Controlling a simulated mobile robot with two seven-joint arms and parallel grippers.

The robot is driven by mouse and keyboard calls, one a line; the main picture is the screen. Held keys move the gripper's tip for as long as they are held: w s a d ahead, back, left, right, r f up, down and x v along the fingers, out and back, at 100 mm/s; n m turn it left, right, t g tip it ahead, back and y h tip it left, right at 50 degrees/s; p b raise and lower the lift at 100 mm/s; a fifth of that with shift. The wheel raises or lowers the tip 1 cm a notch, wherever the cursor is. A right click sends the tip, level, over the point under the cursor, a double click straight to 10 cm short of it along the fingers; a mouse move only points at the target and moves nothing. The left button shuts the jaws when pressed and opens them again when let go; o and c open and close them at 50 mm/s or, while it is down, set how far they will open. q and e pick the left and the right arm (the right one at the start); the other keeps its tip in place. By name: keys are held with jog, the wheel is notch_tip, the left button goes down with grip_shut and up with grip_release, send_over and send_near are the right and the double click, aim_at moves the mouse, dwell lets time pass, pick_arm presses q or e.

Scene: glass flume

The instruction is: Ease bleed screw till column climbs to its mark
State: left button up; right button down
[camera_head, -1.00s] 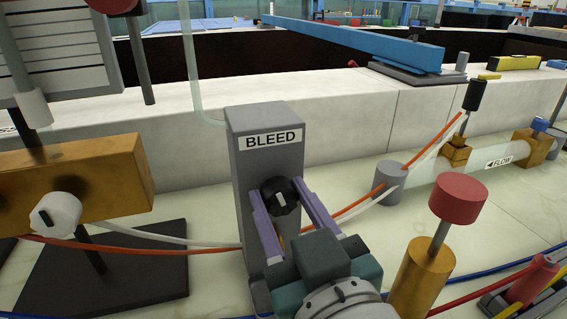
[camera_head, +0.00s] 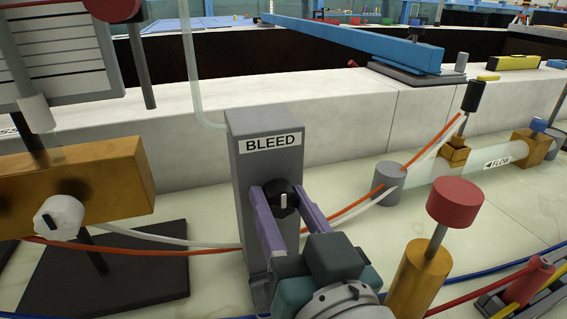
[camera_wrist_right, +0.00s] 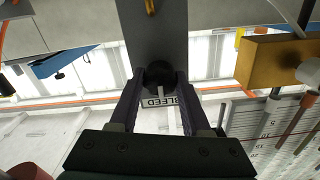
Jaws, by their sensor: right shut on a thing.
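The bleed screw is a black round knob (camera_head: 285,197) with a white pointer line, on the front of a grey post (camera_head: 258,172) labelled BLEED. My right gripper (camera_head: 283,204) has its two purple fingers closed on either side of this knob. The wrist view also shows the knob (camera_wrist_right: 158,75) between the fingertips. The white pointer stands nearly upright in the head view. A lined scale board (camera_head: 65,48) stands at the upper left; its ruled scale also shows in the wrist view (camera_wrist_right: 265,125). I cannot make out the liquid level or its mark. My left gripper is not in view.
A brass block (camera_head: 80,185) with a white knob (camera_head: 58,217) stands left of the post. A red-capped brass valve (camera_head: 456,202) stands close to the right of my gripper. A grey cylinder (camera_head: 389,181) with orange and white tubes is behind it.

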jog(key=shift+c, duration=1.9)
grip_release()
jog(key=p+v, duration=0.1)
jog(key=v, duration=0.9)
